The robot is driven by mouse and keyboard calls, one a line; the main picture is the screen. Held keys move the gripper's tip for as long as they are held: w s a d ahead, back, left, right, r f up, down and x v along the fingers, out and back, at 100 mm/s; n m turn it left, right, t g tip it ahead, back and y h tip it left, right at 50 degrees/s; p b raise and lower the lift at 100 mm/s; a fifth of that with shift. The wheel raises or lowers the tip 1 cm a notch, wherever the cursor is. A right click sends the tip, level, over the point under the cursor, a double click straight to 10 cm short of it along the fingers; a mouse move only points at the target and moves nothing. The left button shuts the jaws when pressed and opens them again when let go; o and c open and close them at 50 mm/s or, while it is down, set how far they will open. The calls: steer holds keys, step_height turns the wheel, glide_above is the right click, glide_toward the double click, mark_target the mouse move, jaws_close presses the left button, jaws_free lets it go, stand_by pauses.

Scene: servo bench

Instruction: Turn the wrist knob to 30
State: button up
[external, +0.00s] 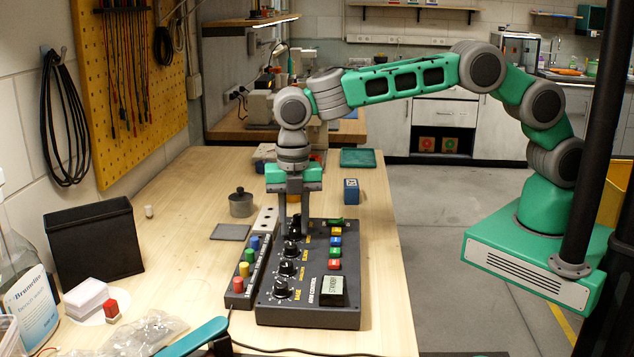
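The dark control box (345,262) lies on the wooden bench, with a column of black knobs along its left half. The nearest knob (281,289) is labelled BASE; two more stand behind it. The farthest knob (294,229), which looks like the wrist knob, is partly hidden by my gripper. My gripper (294,226) points straight down over it, one finger on each side in this view. Whether the fingers touch or clamp the knob cannot be told. The knob's pointer and scale are too small to read.
A grey jar (241,203), a blue block (351,191) and a black bin (93,243) stand on the bench.

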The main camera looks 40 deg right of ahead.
mark_target(295, 229)
steer(key=o, duration=0.4)
steer(key=shift+f, duration=0.1)
steer(key=shift+c, duration=0.2)
step_height(295, 229, up, 8)
steer(key=shift+f+b, duration=0.1)
steer(key=shift+b, duration=0.55)
steer(key=w+d+r+m+t, duration=0.15)
steer(key=d+m, duration=0.25)
steer(key=d, duration=0.5)
steer(key=w+d+r+m+y, duration=0.1)
steer(key=w+d+r+m, duration=0.2)
steer(key=d+m, duration=0.35)
steer(key=w+d+r+m, duration=0.2)
steer(key=w+d, duration=0.1)
steer(key=d, duration=0.7)
steer(key=s+d+f+m, duration=0.2)
steer(key=s+d+m, duration=0.2)
steer(key=d, duration=0.4)
steer(key=s+d+f+m+t, duration=0.1)
steer(key=s+d+f+m, duration=0.1)
steer(key=s+d+m, duration=0.2)
steer(key=s+d+f+m+t+h, duration=0.1)
steer(key=s+d+m, duration=0.3)
steer(key=d+m, duration=0.4)
steer(key=d+f, duration=0.1)
steer(key=d, duration=0.2)
steer(key=shift+s+d, duration=0.3)
steer(key=shift+d, duration=0.1)
